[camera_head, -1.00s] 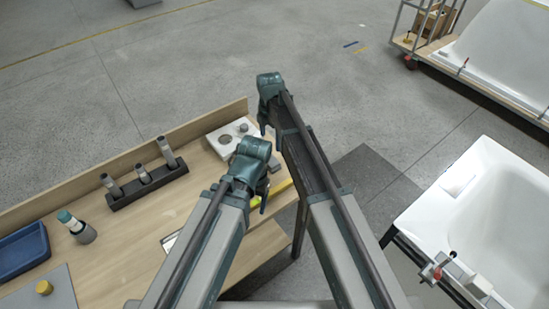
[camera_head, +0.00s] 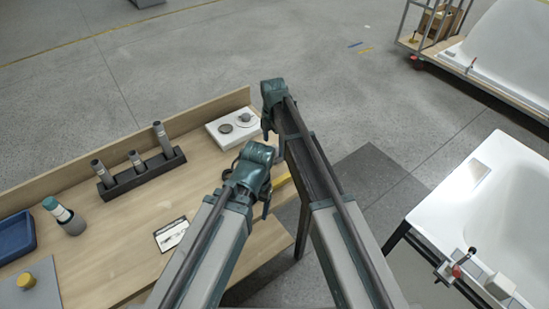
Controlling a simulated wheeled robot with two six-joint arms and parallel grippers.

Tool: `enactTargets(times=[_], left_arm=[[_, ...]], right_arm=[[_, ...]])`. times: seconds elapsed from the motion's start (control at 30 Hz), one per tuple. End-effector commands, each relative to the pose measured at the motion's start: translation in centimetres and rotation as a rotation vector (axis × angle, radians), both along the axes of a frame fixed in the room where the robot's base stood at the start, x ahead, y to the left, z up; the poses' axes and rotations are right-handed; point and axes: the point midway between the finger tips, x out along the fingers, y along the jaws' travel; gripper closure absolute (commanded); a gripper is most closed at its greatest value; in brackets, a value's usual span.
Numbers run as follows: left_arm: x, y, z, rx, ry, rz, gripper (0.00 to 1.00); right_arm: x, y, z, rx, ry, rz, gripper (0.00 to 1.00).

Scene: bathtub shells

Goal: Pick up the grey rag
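I cannot make out a grey rag for certain in the head view. My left gripper (camera_head: 262,207) hangs over the right end of the wooden workbench (camera_head: 120,235), with a yellow thing partly hidden behind it. My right gripper (camera_head: 266,132) is just beyond it, past the bench's right end near the white block. Both point downward and the arm links cover their fingers, so their opening does not show. I see nothing held in either one.
The bench carries a dark holder with grey cylinders (camera_head: 140,172), a teal-capped bottle (camera_head: 65,217), a blue tray (camera_head: 14,236), a printed card (camera_head: 171,234) and a white block (camera_head: 234,127). A white bathtub shell (camera_head: 450,205) stands at right. Open floor lies beyond.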

Motion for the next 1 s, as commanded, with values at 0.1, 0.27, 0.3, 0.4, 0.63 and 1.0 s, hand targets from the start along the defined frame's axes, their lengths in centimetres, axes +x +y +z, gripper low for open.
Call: enactTargets(times=[0.1,0.27,0.3,0.4,0.63,1.0], left_arm=[[0.0,0.0,-0.2,0.000,0.000,0.000,0.26],[0.0,0.0,-1.6,0.000,0.000,0.000,0.26],[0.0,0.0,-2.1,0.000,0.000,0.000,0.26],[0.0,0.0,-3.5,0.000,0.000,0.000,0.26],[0.0,0.0,-5.3,0.000,0.000,0.000,0.26],[0.0,0.0,-5.1,0.000,0.000,0.000,0.26]], right_arm=[[0.1,0.0,-0.2,0.000,0.000,0.000,0.00],[0.3,-0.2,-1.6,0.000,0.000,-0.001,0.00],[0.3,-0.2,-2.1,0.000,0.000,-0.001,0.00],[0.6,-0.4,-3.5,0.000,0.000,-0.001,0.00],[0.5,-0.4,-5.3,0.000,0.000,0.000,0.00],[0.5,-0.4,-5.1,0.000,0.000,0.000,0.25]])
